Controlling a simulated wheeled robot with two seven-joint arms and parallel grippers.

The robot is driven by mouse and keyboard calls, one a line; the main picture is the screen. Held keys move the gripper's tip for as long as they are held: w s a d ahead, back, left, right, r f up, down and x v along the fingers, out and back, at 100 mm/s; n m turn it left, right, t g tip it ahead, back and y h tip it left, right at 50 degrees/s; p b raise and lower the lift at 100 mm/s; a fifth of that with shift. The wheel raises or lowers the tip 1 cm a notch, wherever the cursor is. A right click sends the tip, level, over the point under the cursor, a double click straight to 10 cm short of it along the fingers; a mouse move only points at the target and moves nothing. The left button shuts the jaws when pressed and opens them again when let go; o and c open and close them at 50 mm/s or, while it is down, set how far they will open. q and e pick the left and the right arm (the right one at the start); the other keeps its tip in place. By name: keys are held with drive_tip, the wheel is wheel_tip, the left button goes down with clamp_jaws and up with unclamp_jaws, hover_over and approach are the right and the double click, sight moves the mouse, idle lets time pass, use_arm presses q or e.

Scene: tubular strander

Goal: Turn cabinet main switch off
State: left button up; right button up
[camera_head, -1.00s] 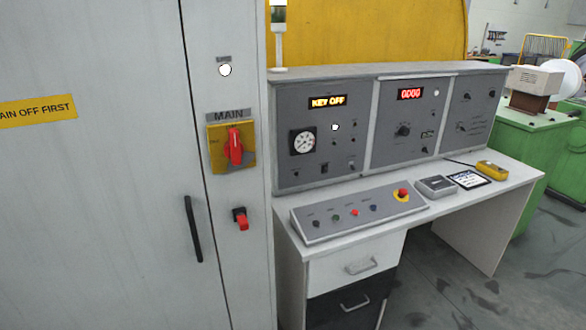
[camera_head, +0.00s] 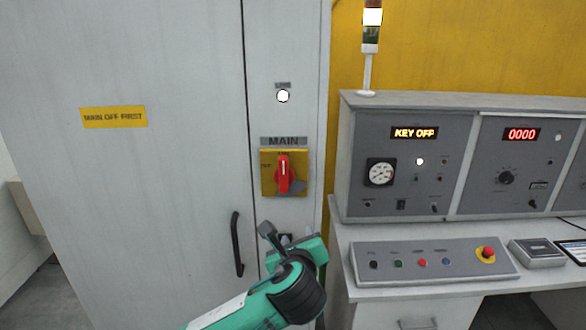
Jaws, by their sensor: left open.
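The cabinet main switch is a red rotary handle (camera_head: 283,174) on a yellow plate (camera_head: 269,188) under a "MAIN" label (camera_head: 284,141). The handle stands upright. My left gripper (camera_head: 276,236) is just below the yellow plate, in front of the cabinet, apart from the handle in the picture. It is open with nothing seen between its jaws. My right gripper is out of view.
A black door handle (camera_head: 237,244) is left of my left gripper. A yellow "MAIN OFF FIRST" sign (camera_head: 114,117) is on the cabinet door. A white lamp (camera_head: 283,96) glows above the switch. The control desk (camera_head: 435,257) stands to the right, its display (camera_head: 414,133) reading "KEY OFF".

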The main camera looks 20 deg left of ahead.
sight(284, 168)
use_arm(q)
drive_tip(key=s+r+m+t+y, duration=0.1)
drive_tip(key=s+r+m+t, duration=0.35)
drive_tip(key=r, duration=0.95)
drive_tip(key=shift+g, duration=0.85)
drive_tip(key=p+x, duration=0.1)
drive_tip(key=x, duration=0.2)
drive_tip(key=a+p+x, duration=0.1)
drive_tip(key=p+x, duration=0.1)
drive_tip(key=x, duration=0.1)
drive_tip(key=a+p+x, duration=0.1)
drive_tip(key=x, duration=0.3)
drive_tip(key=shift+s+f, duration=0.25)
drive_tip(key=shift+w+f, duration=0.1)
drive_tip(key=shift+w, duration=0.4)
drive_tip(key=shift+a, duration=0.1)
clamp_jaws()
